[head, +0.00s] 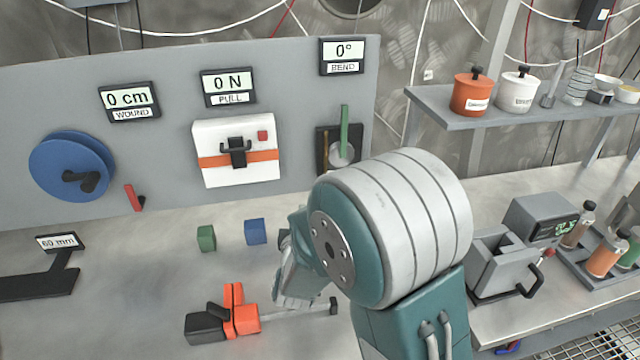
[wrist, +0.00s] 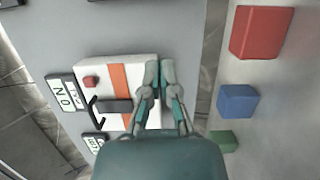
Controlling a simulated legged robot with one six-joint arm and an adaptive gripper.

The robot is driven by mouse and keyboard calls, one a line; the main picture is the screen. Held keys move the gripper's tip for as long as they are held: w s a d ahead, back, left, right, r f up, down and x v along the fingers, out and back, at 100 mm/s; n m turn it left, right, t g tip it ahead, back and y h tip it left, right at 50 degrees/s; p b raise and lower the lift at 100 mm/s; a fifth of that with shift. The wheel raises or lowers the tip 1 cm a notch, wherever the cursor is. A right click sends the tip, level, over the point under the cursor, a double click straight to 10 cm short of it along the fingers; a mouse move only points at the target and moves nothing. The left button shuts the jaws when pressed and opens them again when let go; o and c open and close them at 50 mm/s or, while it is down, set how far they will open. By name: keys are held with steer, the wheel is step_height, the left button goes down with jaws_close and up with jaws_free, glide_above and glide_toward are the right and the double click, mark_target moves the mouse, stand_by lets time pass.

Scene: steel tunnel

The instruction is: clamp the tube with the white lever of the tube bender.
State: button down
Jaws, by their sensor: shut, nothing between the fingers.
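The tube bender (head: 323,138) is mounted at the right end of the grey panel, under the "0° BEND" display (head: 343,56). It shows a dark plate, a pale round disc (head: 341,153), an upright green bar (head: 344,125) and a thin brown-orange bar (head: 325,152). I cannot make out a white lever or tell which bar is the tube; my arm covers its lower right. In the wrist view my gripper (wrist: 159,68) has its two fingers together and empty, seen against a white box (wrist: 144,68) with an orange strap. In the head view my gripper is mostly hidden by my arm.
The white box (head: 208,136) and a blue reel (head: 70,165) are on the panel. Green (head: 206,238), blue (head: 255,231) and red (wrist: 261,32) cubes stand on the bench. An orange-black clamp tool (head: 236,314) lies in front. A grey device (head: 505,262) stands right.

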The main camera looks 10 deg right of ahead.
steer(key=w+d, duration=0.2)
steer(key=w, duration=0.1)
steer(key=w+d, duration=0.2)
steer(key=w, duration=0.1)
steer(key=w+d, duration=0.2)
steer(key=w, duration=0.1)
steer(key=shift+w+d, duration=0.1)
steer(key=shift+w, duration=0.3)
